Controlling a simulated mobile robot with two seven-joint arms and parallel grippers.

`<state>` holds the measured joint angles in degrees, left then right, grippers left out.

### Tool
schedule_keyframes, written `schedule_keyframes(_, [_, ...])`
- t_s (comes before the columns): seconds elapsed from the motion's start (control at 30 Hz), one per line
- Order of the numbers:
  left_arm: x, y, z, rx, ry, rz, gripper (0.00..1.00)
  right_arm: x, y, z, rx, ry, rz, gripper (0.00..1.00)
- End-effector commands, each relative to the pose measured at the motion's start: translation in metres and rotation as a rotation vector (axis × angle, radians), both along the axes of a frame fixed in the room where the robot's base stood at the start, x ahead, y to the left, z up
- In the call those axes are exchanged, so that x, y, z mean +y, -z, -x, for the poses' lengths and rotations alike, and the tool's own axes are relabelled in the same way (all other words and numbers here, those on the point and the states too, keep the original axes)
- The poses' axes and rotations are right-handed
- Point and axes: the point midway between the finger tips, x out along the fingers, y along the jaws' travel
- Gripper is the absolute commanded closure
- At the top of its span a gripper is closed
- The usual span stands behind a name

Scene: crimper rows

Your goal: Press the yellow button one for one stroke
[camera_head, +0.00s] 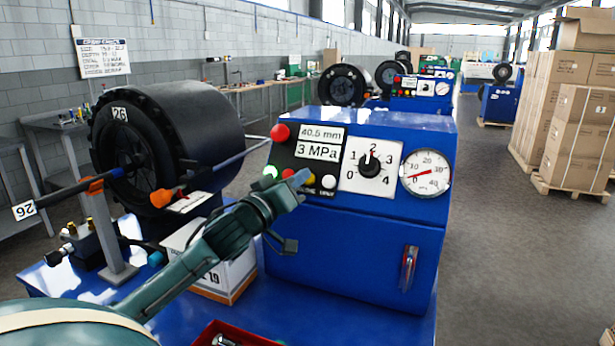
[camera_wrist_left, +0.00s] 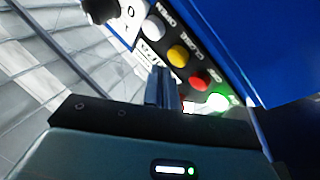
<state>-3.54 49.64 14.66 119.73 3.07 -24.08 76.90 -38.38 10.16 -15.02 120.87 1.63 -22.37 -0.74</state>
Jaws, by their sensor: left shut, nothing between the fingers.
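The yellow button (camera_head: 311,178) is on the dark control panel of the blue machine, between a red button (camera_head: 288,173) and a white button (camera_head: 329,181). In the left wrist view the yellow button (camera_wrist_left: 177,55) shows whole, with "CLOSE" lettered beside it. My left gripper (camera_head: 300,179) is shut and empty, its blue-grey fingertips in front of the button row and overlapping the yellow button's edge in the head view. In the left wrist view the fingertips (camera_wrist_left: 163,72) point toward the panel just below the yellow button. Contact cannot be told. My right gripper is not in view.
A green button (camera_head: 270,172) glows at the row's left end. A larger red button (camera_head: 280,132) sits above. Displays read 40.5 mm and 3 MPa; a dial (camera_head: 370,165) and gauge (camera_head: 427,172) are to the right. A white box (camera_head: 215,275) stands below my left arm.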

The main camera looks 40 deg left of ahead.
Motion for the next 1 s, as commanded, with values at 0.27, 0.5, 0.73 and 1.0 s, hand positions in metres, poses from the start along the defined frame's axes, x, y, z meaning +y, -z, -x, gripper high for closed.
schedule_keyframes(0.27, [-0.003,-0.010,0.010,0.001,0.001,0.002,1.00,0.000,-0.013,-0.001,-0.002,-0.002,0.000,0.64])
schedule_keyframes(0.5, [-0.010,-0.024,0.029,0.001,0.001,0.002,1.00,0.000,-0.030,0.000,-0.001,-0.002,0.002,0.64])
schedule_keyframes(0.73, [-0.013,-0.029,0.040,0.000,0.000,0.001,1.00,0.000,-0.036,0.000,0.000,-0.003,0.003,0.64])
schedule_keyframes(1.0, [-0.013,-0.028,0.040,-0.001,0.000,0.000,1.00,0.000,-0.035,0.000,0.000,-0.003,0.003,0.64])
